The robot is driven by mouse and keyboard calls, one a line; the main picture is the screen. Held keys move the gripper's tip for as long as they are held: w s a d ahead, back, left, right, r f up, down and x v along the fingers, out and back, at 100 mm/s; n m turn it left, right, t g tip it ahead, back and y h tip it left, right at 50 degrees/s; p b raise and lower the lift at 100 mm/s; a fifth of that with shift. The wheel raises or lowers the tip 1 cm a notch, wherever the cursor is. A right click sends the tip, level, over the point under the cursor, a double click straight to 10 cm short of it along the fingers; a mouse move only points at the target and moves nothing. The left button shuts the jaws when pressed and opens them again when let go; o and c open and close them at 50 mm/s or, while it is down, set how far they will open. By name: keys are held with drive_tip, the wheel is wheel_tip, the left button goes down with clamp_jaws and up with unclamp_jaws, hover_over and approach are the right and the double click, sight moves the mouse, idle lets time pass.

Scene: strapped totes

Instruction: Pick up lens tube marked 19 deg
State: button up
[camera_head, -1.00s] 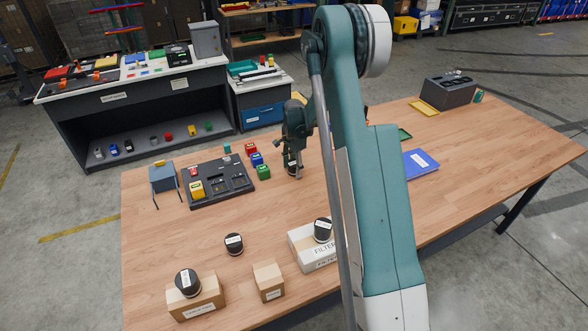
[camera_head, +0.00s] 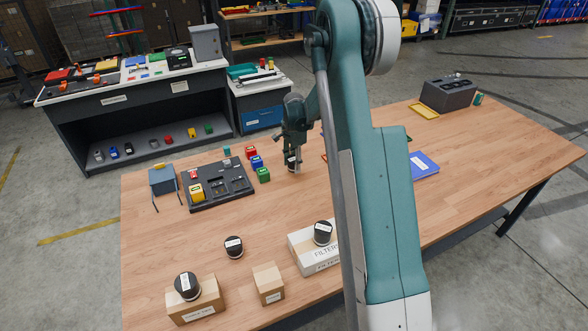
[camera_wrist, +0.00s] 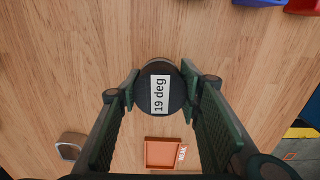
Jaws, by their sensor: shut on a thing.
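The black lens tube with a white label reading "19 deg" (camera_wrist: 160,93) is between the fingers of my gripper (camera_wrist: 161,88) in the wrist view, with a pad against each side. Its label faces the camera. In the head view my gripper (camera_head: 294,160) hangs over the middle of the wooden table, right of the coloured blocks, and partly hides the tube. I cannot tell whether the tube touches the table. Other black tubes stand on a cardboard box (camera_head: 187,286), on the bare table (camera_head: 233,246) and on the white filters box (camera_head: 323,233); their labels are unreadable.
Red, blue and green blocks (camera_head: 257,163) stand left of my gripper, beside a dark tray (camera_head: 220,199). In the wrist view an orange tray (camera_wrist: 147,154) and a grey ring-like object (camera_wrist: 72,141) lie below the tube. A blue notebook (camera_head: 425,165) is to the right.

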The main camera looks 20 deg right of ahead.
sight(294, 159)
drive_tip(key=shift+r, duration=2.95)
